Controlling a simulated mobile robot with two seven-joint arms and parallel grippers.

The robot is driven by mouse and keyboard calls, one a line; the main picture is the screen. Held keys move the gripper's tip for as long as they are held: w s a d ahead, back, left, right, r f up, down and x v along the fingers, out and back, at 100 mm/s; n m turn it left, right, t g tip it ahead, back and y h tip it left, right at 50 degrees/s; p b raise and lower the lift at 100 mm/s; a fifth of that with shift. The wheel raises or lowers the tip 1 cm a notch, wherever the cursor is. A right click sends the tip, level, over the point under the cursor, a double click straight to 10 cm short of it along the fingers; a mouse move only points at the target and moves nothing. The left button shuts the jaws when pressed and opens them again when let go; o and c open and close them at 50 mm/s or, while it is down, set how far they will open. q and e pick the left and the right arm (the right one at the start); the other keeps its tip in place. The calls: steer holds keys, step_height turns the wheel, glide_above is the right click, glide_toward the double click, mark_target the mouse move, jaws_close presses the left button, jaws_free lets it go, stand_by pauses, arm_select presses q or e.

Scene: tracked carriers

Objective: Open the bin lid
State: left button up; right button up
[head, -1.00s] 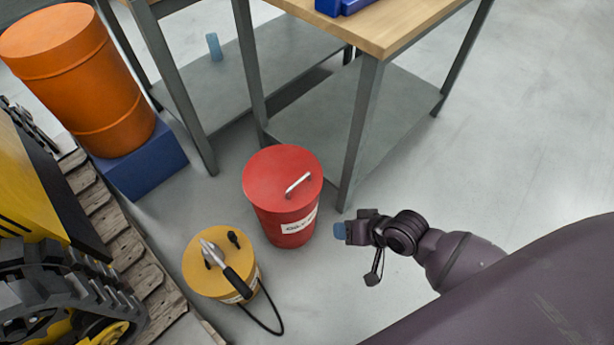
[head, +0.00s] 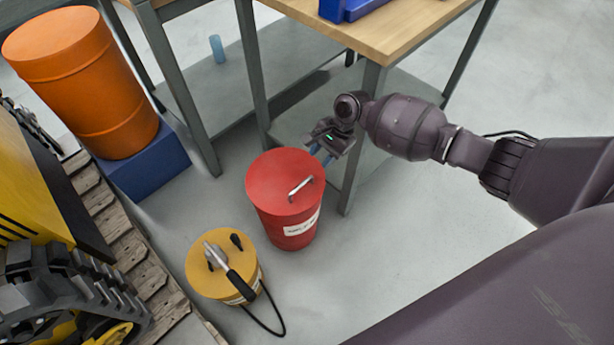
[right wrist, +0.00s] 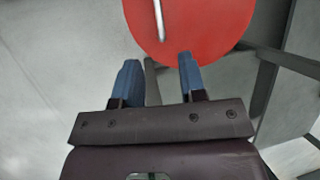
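A red cylindrical bin (head: 286,228) stands upright on the floor in the head view, with a label on its side. Its flat red lid (head: 270,177) is on, with a light metal bar handle (head: 301,187) on top. My right gripper (head: 322,155) is just behind and right of the lid, above it and apart from the handle. In the right wrist view its two blue fingers (right wrist: 158,75) are spread with nothing between them. The lid (right wrist: 200,25) and handle (right wrist: 159,18) show beyond the fingertips. My left gripper is not in view.
A yellow canister (head: 225,274) with a black-handled tool and hose stands left of the bin. A wooden-topped workbench (head: 400,32) with metal legs is close behind. A tracked vehicle (head: 60,260) and an orange drum (head: 85,80) are at left. The floor at right is clear.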

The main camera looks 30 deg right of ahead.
mark_target(305, 181)
steer(key=b+x, duration=0.3)
steer(key=x, duration=0.6)
steer(key=shift+s+d, duration=0.15)
steer(key=shift+a+f+b, duration=0.3)
steer(key=shift+f, duration=0.15)
jaws_close()
